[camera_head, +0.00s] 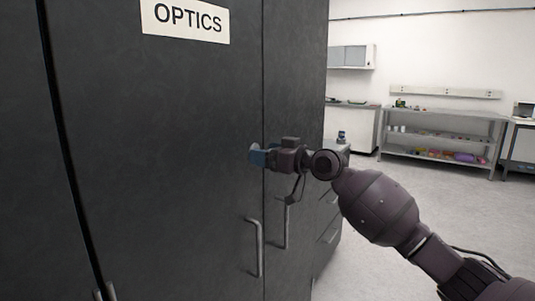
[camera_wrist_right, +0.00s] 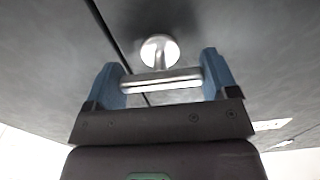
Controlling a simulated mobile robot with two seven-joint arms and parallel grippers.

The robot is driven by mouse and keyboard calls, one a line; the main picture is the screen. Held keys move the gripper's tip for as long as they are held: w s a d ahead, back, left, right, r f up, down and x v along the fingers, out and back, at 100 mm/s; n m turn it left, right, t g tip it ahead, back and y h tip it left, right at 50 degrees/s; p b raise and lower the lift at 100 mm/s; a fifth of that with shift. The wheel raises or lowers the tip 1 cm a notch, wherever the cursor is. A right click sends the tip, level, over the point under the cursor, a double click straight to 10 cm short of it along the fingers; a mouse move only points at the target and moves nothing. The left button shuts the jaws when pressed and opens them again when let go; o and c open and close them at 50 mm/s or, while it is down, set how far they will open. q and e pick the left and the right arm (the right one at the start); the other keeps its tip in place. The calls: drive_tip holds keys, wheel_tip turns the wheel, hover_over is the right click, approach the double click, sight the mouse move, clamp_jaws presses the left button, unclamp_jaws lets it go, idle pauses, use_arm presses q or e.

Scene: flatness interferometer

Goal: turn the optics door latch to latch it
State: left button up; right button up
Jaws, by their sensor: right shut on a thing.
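The dark optics door (camera_head: 170,130) carries a white "OPTICS" label (camera_head: 187,18) and fills the left of the head view. My right gripper (camera_head: 257,154) is at the door, near the seam on its right side. In the right wrist view, the latch (camera_wrist_right: 160,75) is a metal bar on a round boss, beside a dark seam. The bar lies between the blue fingers of my right gripper (camera_wrist_right: 163,80), and they are shut on it, one at each end. In the head view the gripper mostly hides the latch. My left gripper is not in view.
Two vertical bar handles (camera_head: 257,248) stick out below my right gripper. A grey drawer unit (camera_head: 328,220) stands beyond the cabinet. A shelf bench (camera_head: 440,135) with small items is against the far wall. The floor (camera_head: 400,185) at right is open.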

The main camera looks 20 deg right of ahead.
drive_tip(key=m+p, duration=0.2)
drive_tip(key=m, duration=0.1)
drive_tip(key=shift+s+r, duration=0.1)
drive_tip(key=shift+r, duration=0.2)
drive_tip(key=shift+m+p, duration=0.4)
drive_tip(key=shift+m, duration=0.8)
drive_tip(key=shift+m+p, duration=0.55)
drive_tip(key=shift+m, duration=0.35)
drive_tip(key=m+p, duration=0.2)
drive_tip(key=m, duration=0.1)
drive_tip(key=shift+m, duration=0.3)
drive_tip(key=m+p, duration=0.2)
drive_tip(key=m, duration=0.1)
drive_tip(key=shift+m+p, duration=0.4)
drive_tip(key=shift+m, duration=0.2)
drive_tip(key=shift+f+m+p, duration=0.15)
drive_tip(key=shift+m+p, duration=0.2)
drive_tip(key=shift+m, duration=0.15)
drive_tip(key=shift+m+p, duration=0.3)
drive_tip(key=shift+m, duration=0.2)
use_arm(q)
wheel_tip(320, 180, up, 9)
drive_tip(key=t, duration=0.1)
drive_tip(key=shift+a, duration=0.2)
use_arm(e)
drive_tip(key=shift+f, duration=0.15)
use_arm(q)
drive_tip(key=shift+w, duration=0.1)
